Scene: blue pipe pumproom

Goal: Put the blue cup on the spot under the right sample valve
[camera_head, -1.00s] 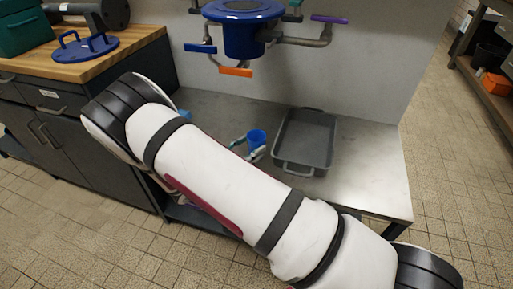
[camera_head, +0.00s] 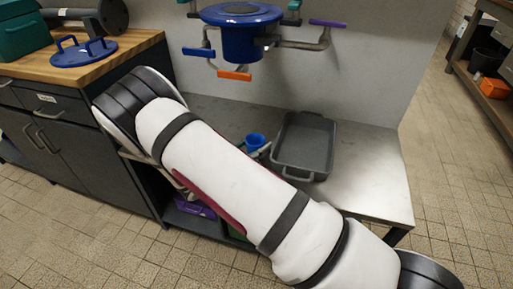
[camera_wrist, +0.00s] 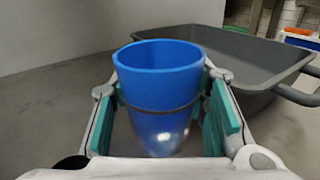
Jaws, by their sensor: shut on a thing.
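The blue cup (camera_head: 255,140) is upright over the grey bench, just left of the grey tray. In the wrist view the cup (camera_wrist: 160,75) stands between the green pads of my gripper (camera_wrist: 172,112), which is shut on it. A dark band crosses the cup and its lower part looks pale and shiny. I cannot tell whether its base touches the bench. Above the bench, a blue vessel (camera_head: 240,38) has pipes with a blue handle (camera_head: 198,52) on the left, an orange handle (camera_head: 235,75) in front and a purple handle (camera_head: 328,23) on the right. No marked spot is clearly visible.
The grey tray (camera_head: 281,152) stands right beside the cup. The bench (camera_head: 365,175) is bare to the right of the tray. A wood-topped cabinet (camera_head: 140,47) with a blue lid (camera_head: 84,52) is at left. My arm hides the bench's front left part.

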